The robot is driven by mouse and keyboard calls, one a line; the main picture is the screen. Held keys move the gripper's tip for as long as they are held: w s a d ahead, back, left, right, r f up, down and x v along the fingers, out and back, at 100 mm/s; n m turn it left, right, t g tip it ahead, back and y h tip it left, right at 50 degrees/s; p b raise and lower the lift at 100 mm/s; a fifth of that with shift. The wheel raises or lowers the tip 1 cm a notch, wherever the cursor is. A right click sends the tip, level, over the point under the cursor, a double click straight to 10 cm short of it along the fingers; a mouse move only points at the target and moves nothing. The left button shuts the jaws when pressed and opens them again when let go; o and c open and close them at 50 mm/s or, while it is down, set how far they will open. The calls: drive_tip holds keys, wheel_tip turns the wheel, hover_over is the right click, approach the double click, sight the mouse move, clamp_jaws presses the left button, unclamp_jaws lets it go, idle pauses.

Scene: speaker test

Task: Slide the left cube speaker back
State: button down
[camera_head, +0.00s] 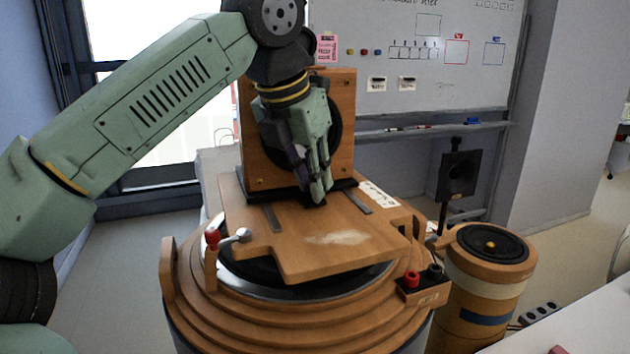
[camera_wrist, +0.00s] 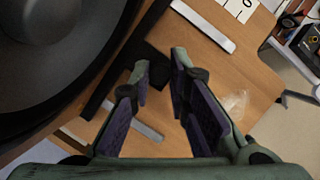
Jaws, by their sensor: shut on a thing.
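The wooden cube speaker (camera_head: 345,110) stands upright at the back of a wooden board (camera_head: 310,255), its dark cone partly hidden behind my gripper. In the wrist view the large black cone (camera_wrist: 40,60) fills the upper left. A black strip (camera_head: 342,186) runs along the speaker's foot. My gripper (camera_head: 317,192) points down in front of the speaker, low over the board. In the wrist view its fingertips (camera_wrist: 160,68) stand on either side of a small dark tab (camera_wrist: 155,72) at that strip, shut on it.
Two metal strips lie on the board, one at the right (camera_head: 355,201). The board rests on a round stepped wooden base with a red-knobbed lever (camera_head: 212,237) and red and black terminals (camera_head: 412,279). A small black speaker (camera_head: 458,175) on a post and a wooden drum (camera_head: 485,285) stand right.

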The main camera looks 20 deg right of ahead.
drive_tip(key=shift+w+r, duration=0.15)
drive_tip(key=shift+w, duration=0.05)
drive_tip(key=c, duration=1.5)
unclamp_jaws()
drive_tip(key=v, duration=1.2)
drive_tip(key=shift+a, duration=0.1)
